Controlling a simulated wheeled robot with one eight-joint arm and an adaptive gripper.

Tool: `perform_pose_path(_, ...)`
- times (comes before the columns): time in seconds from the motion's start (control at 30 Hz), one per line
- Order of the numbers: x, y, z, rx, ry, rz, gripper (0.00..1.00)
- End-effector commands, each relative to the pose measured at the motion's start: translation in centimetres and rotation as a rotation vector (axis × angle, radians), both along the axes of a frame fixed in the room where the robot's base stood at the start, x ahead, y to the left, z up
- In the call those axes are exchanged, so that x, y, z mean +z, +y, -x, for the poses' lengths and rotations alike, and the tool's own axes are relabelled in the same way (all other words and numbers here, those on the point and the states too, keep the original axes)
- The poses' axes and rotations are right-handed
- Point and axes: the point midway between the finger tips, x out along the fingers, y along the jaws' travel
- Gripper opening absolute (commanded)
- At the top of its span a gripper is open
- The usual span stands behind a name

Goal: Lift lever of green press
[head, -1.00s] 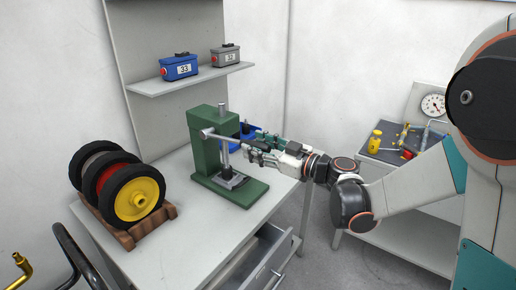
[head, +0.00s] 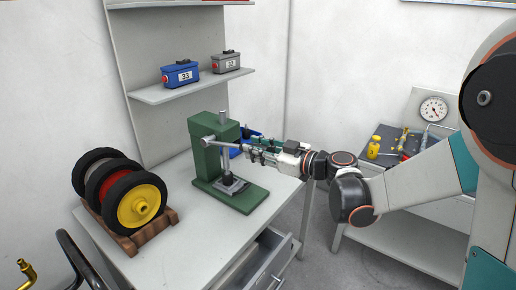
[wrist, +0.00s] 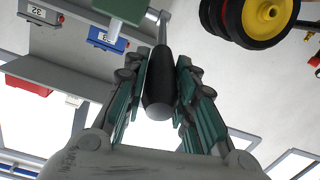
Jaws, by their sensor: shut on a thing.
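The green press (head: 203,150) stands on the grey table, with a silver vertical ram and a dark plate at its foot. Its lever (head: 222,142) is a silver bar pointing right from the press head, slightly downward, to my gripper (head: 250,149). In the wrist view the lever's black handle (wrist: 160,85) lies between the two green-padded fingers of my gripper (wrist: 158,88). The fingers are shut on the handle. The green press (wrist: 122,8) also shows at the wrist view's top edge.
A wooden rack (head: 128,238) of wheels or spools stands left of the press. A shelf (head: 160,95) above holds two boxes. An open drawer (head: 268,265) juts out below the table. A side table with tools stands right.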

Motion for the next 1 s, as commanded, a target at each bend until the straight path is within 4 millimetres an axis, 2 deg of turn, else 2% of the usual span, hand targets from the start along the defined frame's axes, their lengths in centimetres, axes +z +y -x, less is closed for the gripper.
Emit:
perform_pose_path(0.03, 1.5, 0.2, -0.1, 0.001, 0.015, 0.021, 0.00)
perform_pose_path(0.53, 8.7, 2.8, -2.1, 0.002, 0.228, 0.294, 0.00)
perform_pose_path(0.77, 11.9, 5.0, -3.8, 0.003, 0.342, 0.443, 0.00)
perform_pose_path(1.0, 14.8, 8.1, -6.3, 0.002, 0.478, 0.617, 0.00)
